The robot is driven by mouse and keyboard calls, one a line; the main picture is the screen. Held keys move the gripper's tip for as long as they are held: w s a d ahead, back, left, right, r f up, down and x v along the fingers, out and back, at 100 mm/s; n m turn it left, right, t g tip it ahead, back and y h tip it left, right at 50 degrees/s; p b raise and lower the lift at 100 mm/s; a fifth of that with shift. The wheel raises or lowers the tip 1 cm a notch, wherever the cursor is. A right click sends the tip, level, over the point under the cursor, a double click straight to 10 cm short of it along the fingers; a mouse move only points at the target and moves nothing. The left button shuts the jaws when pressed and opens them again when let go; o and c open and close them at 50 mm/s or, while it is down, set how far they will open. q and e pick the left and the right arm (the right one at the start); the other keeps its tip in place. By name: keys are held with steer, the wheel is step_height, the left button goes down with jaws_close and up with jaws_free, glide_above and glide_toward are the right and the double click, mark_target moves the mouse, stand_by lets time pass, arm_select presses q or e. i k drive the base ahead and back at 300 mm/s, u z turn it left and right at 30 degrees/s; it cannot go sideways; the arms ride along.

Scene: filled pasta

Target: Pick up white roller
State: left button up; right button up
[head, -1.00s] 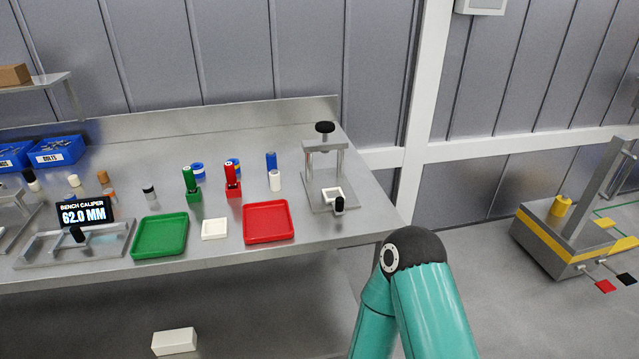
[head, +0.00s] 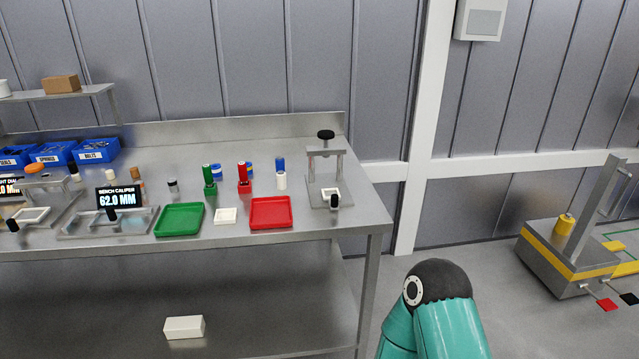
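A small white cylinder (head: 281,181), which looks like the white roller, stands upright on the steel bench. It is directly in front of a blue cylinder (head: 280,164), behind the red tray (head: 287,222). Smaller pale cylinders with dark tops stand further left, one behind the green tray (head: 161,229) and one near the blue bins. Neither of my grippers is in view. Only a teal link of one of my arms shows at the lower right, in front of the bench's right end.
A press-like stand (head: 343,180) is at the bench's right end. A bench caliper display (head: 119,197), red and green holders, and a small white square tray (head: 226,216) are on the bench. A white box (head: 184,327) lies on the lower shelf. A yellow-striped cart (head: 575,262) stands right.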

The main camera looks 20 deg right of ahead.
mark_target(281, 180)
steer(key=u, duration=0.15)
steer(key=i, duration=0.9)
steer(key=z, duration=0.2)
steer(key=k, duration=0.8)
steer(key=u, duration=0.2)
steer(key=i, duration=0.7)
